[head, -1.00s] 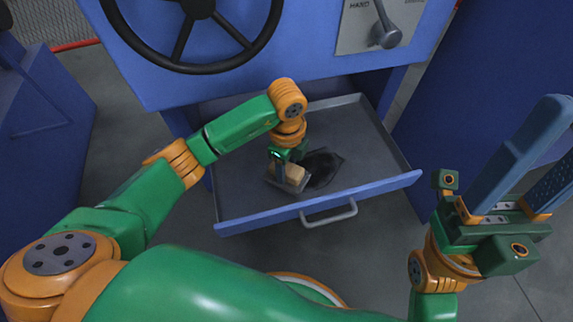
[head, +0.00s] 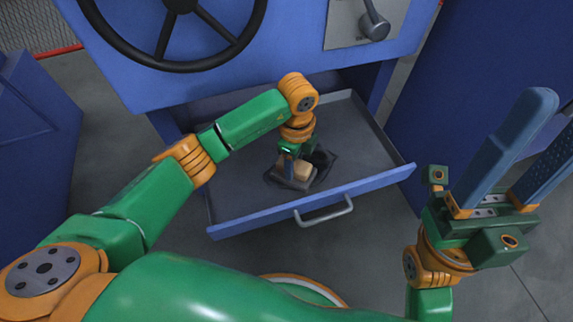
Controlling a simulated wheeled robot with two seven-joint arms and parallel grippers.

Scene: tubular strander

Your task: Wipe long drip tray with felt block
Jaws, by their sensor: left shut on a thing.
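The long drip tray (head: 240,212) is a grey drawer-like tray with a blue front edge and a bar handle, pulled out under the blue machine. A dark stain (head: 322,160) lies on its floor, partly hidden by my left gripper. My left gripper (head: 293,164) points down into the tray and is shut on the tan felt block (head: 303,170). The block is low at the tray floor, over the dark stain; whether it touches the floor I cannot tell for sure. My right gripper (head: 522,150) is at the right, with its two long blue fingers apart and nothing between them.
A black handwheel (head: 182,5) and a lever (head: 375,26) on a grey plate are on the machine front above the tray. Blue housings stand at the left (head: 38,140) and right (head: 450,90). The tray's right part is clear.

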